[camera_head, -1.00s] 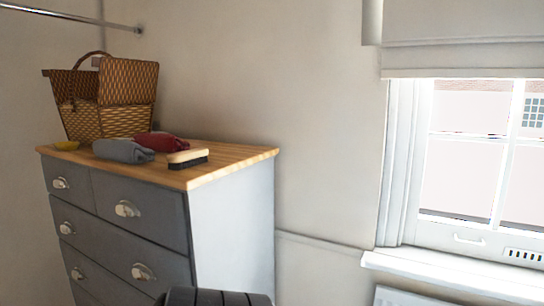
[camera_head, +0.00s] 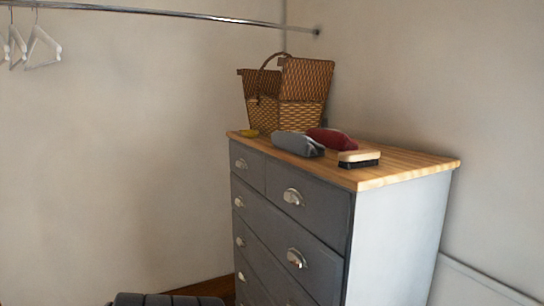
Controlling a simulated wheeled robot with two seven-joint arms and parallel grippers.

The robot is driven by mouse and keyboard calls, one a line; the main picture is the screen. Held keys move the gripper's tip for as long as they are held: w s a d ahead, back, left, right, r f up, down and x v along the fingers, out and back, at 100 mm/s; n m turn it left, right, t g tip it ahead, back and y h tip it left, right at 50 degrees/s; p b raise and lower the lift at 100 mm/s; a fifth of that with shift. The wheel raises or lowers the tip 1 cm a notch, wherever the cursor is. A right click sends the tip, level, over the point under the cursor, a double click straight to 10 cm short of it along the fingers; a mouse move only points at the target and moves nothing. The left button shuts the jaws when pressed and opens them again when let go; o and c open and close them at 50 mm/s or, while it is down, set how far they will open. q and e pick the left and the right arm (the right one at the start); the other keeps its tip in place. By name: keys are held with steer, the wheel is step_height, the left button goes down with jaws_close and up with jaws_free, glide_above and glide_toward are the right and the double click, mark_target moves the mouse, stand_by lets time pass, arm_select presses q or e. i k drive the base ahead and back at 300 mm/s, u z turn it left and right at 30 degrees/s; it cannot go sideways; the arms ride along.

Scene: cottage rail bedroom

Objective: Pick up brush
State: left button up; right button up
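The brush (camera_head: 359,158) lies on the wooden top of the grey chest of drawers (camera_head: 395,168), near its front edge. It has a pale wooden back and dark bristles facing down. A grey rolled cloth-like item (camera_head: 298,144) and a dark red one (camera_head: 331,139) lie just left of and behind it. Neither of my grippers is in view.
A metal rail (camera_head: 180,17) with white hangers (camera_head: 42,47) crosses above. Bare wall fills the left.

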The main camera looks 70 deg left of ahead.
mark_target(359, 159)
steer(key=u, duration=1.95)
